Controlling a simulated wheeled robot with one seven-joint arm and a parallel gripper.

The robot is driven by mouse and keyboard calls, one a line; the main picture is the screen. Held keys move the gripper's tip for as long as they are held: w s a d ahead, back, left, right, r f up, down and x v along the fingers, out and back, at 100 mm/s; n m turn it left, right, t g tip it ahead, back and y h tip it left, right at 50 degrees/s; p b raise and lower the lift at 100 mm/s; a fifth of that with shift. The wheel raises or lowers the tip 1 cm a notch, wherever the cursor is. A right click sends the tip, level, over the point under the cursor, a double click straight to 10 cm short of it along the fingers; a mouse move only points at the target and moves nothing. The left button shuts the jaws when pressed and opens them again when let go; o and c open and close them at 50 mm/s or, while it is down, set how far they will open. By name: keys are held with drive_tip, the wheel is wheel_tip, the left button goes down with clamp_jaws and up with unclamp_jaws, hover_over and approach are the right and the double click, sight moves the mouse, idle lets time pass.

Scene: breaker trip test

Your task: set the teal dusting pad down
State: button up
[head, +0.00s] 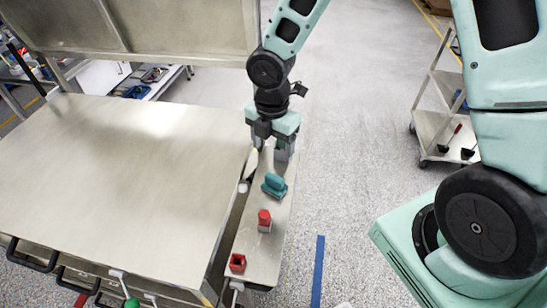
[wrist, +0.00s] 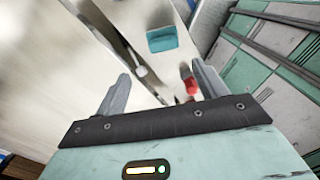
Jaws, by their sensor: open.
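The teal dusting pad (head: 274,186) sits on the narrow metal side shelf (head: 258,255), beside the large metal bench top. It also shows in the wrist view (wrist: 162,39), beyond the fingertips and apart from them. My gripper (head: 271,150) is over the far part of the shelf, behind the pad in the head view. Its fingers are spread with nothing between them, as the wrist view also shows (wrist: 160,74).
A red-topped block (head: 264,221) and a red open holder (head: 237,263) stand nearer on the shelf. A pale-ended item (head: 243,187) lies along the gap by the bench top (head: 130,170). The bench top is bare. A cart (head: 445,130) stands at right.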

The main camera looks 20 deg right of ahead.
drive_tip(key=s+a+r+m, duration=0.3)
drive_tip(key=s+r+m, duration=0.3)
drive_tip(key=s+m, duration=0.2)
drive_tip(key=s+a+r+m, duration=0.3)
drive_tip(key=s+r+m, duration=0.4)
drive_tip(key=s, duration=0.5)
drive_tip(key=shift+a+r+m+y, duration=0.2)
drive_tip(key=shift+m+y, duration=0.1)
drive_tip(key=shift+m, duration=0.5)
drive_tip(key=shift+f, duration=0.1)
wheel_tip(320, 180, down, 12)
drive_tip(key=b, duration=1.1)
drive_tip(key=shift+r+b, duration=0.25)
drive_tip(key=shift+b, duration=0.05)
